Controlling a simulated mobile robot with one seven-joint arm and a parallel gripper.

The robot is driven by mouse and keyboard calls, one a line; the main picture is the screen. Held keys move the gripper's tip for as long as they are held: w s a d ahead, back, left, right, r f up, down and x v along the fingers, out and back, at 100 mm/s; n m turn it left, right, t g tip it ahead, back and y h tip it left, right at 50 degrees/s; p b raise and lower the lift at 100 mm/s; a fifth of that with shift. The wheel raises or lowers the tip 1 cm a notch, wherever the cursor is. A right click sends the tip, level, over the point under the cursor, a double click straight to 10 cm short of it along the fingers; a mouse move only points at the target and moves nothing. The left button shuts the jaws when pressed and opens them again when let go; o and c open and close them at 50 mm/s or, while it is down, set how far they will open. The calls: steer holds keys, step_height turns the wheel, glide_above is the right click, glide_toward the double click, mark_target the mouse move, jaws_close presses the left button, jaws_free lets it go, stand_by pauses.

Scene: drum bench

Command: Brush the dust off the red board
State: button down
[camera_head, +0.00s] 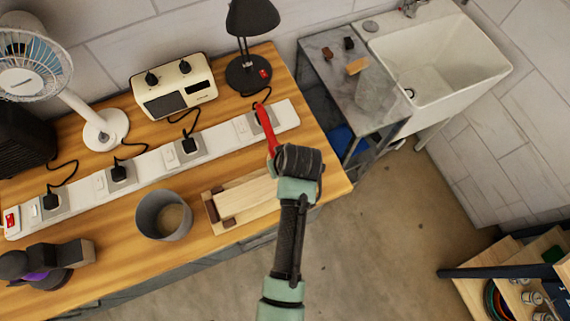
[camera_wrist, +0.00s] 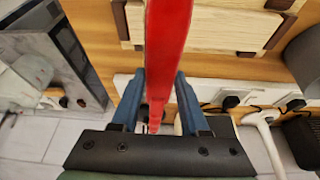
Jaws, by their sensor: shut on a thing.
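A long, narrow red piece (camera_head: 267,129) rises from the far side of my gripper (camera_head: 279,158) above the wooden bench. In the wrist view the same red piece (camera_wrist: 167,40) runs between the two blue fingers of my gripper (camera_wrist: 159,78), which are shut on it. I cannot tell whether it is the red board or the handle of a brush. No bristles and no dust show clearly. My wrist hides part of the pale wooden holder with dark red-brown corner blocks (camera_head: 243,199) that lies on the bench; it also shows in the wrist view (camera_wrist: 215,27).
A long white power strip (camera_head: 150,165) with plugs and cords crosses the bench. A grey open cylinder (camera_head: 164,216) stands left of the holder. A fan (camera_head: 100,128), a cream device (camera_head: 173,87) and a black lamp (camera_head: 249,70) stand behind. A sink (camera_head: 440,65) is at the right.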

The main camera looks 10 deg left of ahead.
steer(key=shift+r+p, duration=0.4)
steer(key=shift+r, duration=0.55)
steer(key=shift+w+d+r+p, duration=0.15)
steer(key=shift+r+p, duration=0.45)
